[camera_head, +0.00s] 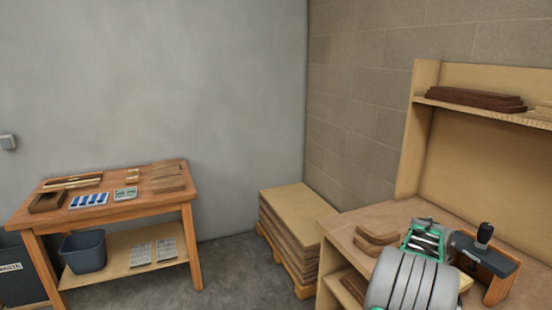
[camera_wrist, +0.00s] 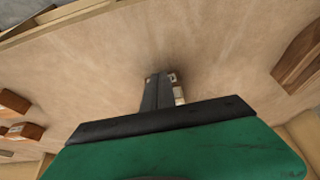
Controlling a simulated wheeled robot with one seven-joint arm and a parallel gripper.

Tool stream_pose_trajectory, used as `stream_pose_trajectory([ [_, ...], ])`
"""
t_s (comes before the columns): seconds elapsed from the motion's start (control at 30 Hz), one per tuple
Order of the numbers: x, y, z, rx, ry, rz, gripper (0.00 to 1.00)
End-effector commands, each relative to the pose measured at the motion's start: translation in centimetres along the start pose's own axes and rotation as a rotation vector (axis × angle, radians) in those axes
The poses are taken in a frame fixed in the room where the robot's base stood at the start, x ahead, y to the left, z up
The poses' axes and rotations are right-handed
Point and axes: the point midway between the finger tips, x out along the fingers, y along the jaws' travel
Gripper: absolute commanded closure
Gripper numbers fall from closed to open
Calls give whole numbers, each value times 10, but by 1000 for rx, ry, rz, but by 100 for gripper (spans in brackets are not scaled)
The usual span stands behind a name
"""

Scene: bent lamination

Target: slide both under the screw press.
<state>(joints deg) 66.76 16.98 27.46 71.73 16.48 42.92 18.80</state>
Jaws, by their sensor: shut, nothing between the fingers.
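Two curved wooden pieces (camera_head: 377,240) lie close together on the workbench at the right in the head view, left of my arm. A press-like fixture with a dark top plate (camera_head: 486,254), a black upright handle and a wooden side stands right of my arm. My arm hides part of it and the bench between. My gripper (camera_wrist: 164,80) is shut and empty, its dark fingers together over bare benchtop in the wrist view. I cannot tell whether the fingertips touch the wood. Wooden blocks (camera_wrist: 22,131) show at the left of that view.
A shelf (camera_head: 480,107) with stacked dark strips stands above the workbench (camera_head: 350,222). A wooden piece (camera_wrist: 300,55) shows at the right in the wrist view. A pallet of boards (camera_head: 290,225) stands beside the bench. A side table (camera_head: 130,192) with small items stands left.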

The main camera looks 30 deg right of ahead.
Motion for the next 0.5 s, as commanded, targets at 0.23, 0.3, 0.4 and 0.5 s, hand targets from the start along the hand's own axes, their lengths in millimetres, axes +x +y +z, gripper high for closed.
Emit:
stream_pose_trajectory([
  [0.23,4,0,-8,0,0,0,100],
  [0.3,5,0,-10,0,-1,1,100],
  [0.4,6,0,-13,0,-1,1,100],
  [0.5,7,0,-17,0,-1,0,100],
])
